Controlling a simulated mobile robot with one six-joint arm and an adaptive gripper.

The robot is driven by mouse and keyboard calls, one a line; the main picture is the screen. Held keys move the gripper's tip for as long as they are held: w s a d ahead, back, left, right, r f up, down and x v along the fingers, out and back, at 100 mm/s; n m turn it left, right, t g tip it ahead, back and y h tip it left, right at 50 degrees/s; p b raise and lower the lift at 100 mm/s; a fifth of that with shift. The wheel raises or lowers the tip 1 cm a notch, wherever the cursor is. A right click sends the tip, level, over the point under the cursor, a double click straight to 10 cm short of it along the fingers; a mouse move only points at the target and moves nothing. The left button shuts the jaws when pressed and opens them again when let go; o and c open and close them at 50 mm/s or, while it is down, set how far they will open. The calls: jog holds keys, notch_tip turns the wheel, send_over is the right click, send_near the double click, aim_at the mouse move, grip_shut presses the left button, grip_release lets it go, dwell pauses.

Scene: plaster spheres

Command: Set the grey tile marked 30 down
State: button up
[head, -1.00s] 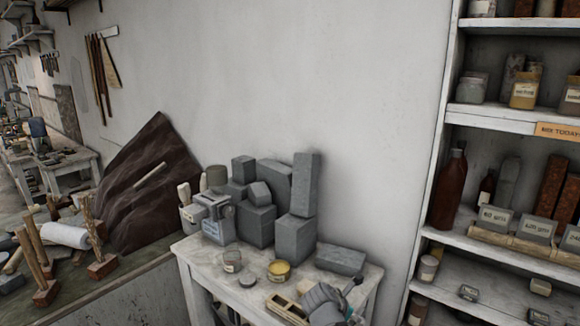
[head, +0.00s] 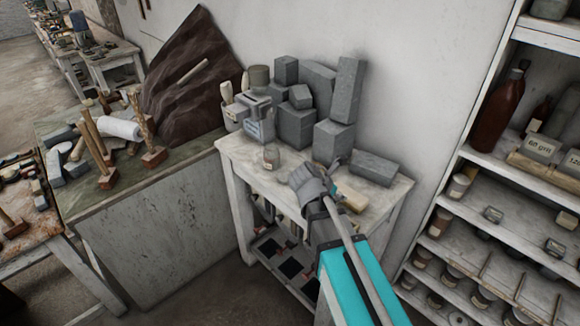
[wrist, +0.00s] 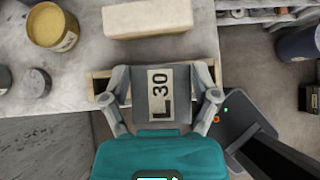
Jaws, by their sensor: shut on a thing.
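The grey tile marked 30 (wrist: 161,95) fills the middle of the wrist view, its white label facing the camera. My gripper (wrist: 163,84) is shut on it, one finger on each side. Below the tile, a wooden holder (wrist: 98,86) shows past both sides at the table's edge; most of it is hidden. I cannot tell whether the tile touches it.
A pale block (wrist: 147,18), a yellow tin (wrist: 52,27) and a small dark cylinder (wrist: 36,82) lie nearby on the table. Grey blocks (head: 296,127) are stacked at its back, with a lying block (head: 374,168) to the right. Shelves (head: 470,166) stand at the right.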

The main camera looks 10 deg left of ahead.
jog(key=shift+n, duration=0.4)
jog(key=a, duration=0.1)
jog(key=a+r, duration=0.1)
jog(key=a, duration=0.1)
jog(key=a+r+p, duration=0.1)
jog(key=a, duration=0.1)
jog(key=shift+w+a, duration=0.2)
jog(key=shift+w, duration=0.1)
jog(key=shift+w+f, duration=0.1)
jog(key=shift+w, duration=0.05)
jog(key=w+f+b, duration=0.1)
jog(key=w, duration=0.1)
jog(key=w+a+f+b, duration=0.1)
jog(key=w, duration=0.2)
jog(key=w+a+f+b, duration=0.1)
jog(key=w+f+b, duration=0.1)
jog(key=w, duration=0.1)
jog(key=shift+a, duration=0.15)
jog(key=w+f+b, duration=0.1)
jog(key=f+b, duration=0.1)
jog(key=w+a+f+b, duration=0.1)
jog(key=w+f, duration=0.1)
jog(key=shift+w+b, duration=0.2)
jog(key=shift+b, duration=0.2)
jog(key=shift+w+f+b, duration=0.5)
jog(key=shift+w+b, duration=0.05)
jog(key=shift+a, duration=0.1)
